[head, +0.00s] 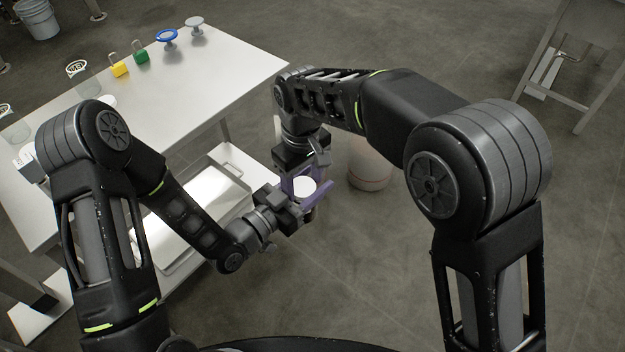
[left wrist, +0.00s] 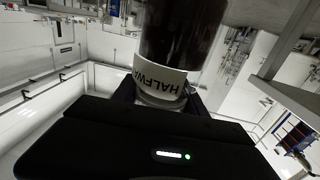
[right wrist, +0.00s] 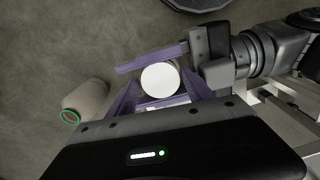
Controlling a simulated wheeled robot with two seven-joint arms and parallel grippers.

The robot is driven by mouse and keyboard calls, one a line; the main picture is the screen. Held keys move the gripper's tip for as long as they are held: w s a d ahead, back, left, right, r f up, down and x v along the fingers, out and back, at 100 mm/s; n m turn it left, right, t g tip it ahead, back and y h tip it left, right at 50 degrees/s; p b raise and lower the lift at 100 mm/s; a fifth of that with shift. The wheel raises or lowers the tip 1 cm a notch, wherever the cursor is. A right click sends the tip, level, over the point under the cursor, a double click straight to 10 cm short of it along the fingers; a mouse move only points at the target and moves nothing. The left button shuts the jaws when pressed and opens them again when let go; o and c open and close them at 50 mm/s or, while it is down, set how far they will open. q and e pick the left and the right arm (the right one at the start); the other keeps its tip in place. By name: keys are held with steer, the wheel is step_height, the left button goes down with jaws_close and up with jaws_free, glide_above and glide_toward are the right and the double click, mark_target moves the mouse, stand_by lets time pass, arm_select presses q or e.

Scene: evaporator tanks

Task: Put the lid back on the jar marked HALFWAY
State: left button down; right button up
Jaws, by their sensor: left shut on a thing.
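The jar marked HALFWAY (left wrist: 165,75) has dark contents and a white label in the left wrist view. My left gripper (head: 306,193) is shut on it, holding it in the air off the right side of the bench. A round white lid (right wrist: 160,80) shows from above in the right wrist view, and in the head view (head: 304,187) it lies between purple fingers. My right gripper (right wrist: 158,84) has its fingers on either side of the lid. Whether they press on it, and whether the lid sits on the jar, I cannot tell.
The white bench (head: 185,100) at left bears a yellow padlock (head: 119,66), a green padlock (head: 140,52), a blue item (head: 167,36), a grey item (head: 195,22) and clear jars (head: 82,80).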

steer(key=shift+o, duration=1.1)
steer(key=shift+r, duration=0.1)
steer(key=shift+r, duration=2.15)
steer(key=shift+r, duration=0.1)
steer(key=shift+c, duration=0.7)
step_height(320, 180, up, 3)
steer(key=shift+r+n, duration=0.15)
steer(key=shift+n, duration=0.75)
steer(key=shift+c, duration=0.6)
